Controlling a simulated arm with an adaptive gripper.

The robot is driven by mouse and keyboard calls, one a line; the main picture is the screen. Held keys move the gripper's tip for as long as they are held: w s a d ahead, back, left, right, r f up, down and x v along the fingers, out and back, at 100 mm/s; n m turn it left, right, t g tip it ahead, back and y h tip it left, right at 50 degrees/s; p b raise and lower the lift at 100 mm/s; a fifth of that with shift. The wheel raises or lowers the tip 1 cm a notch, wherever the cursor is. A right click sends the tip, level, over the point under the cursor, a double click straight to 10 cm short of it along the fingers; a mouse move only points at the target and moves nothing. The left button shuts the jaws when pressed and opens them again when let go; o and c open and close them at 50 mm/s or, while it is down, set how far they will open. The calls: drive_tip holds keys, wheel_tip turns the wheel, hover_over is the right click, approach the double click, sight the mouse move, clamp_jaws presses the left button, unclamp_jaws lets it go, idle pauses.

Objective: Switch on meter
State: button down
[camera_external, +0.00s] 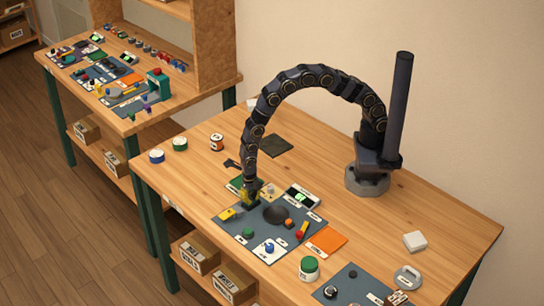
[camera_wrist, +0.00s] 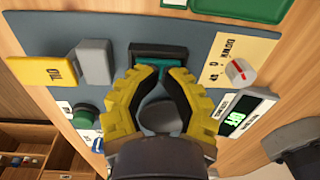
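The meter is a white unit with a lit green display (camera_external: 301,197) on the dark panel (camera_external: 233,229). In the wrist view its display (camera_wrist: 236,117) appears to read "OFF", right of my gripper. A white label strip lies beside it. My gripper (camera_external: 250,203) points down at the panel's back left. In the wrist view its yellow fingers (camera_wrist: 160,76) are apart, with nothing held between them. Their tips are by a black-framed teal rocker (camera_wrist: 158,68); contact cannot be told. A white knob with a red line (camera_wrist: 240,72) sits on a yellow plate right of the fingertips.
A yellow lever (camera_wrist: 40,72) with a grey block and a green button (camera_wrist: 86,116) lie left of the fingers. A green-lidded jar (camera_external: 309,268) stands at the front.

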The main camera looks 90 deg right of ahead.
drive_tip(key=shift+s+d+f+t+y, duration=0.2)
drive_tip(key=shift+s+f+t+y, duration=0.1)
drive_tip(key=shift+t+y, duration=0.3)
drive_tip(key=shift+w+a, duration=0.8)
drive_tip(key=shift+w, duration=0.05)
drive_tip(key=shift+r, duration=0.15)
wheel_tip(320, 180, up, 14)
drive_tip(key=s+d, duration=0.2)
idle(0.4)
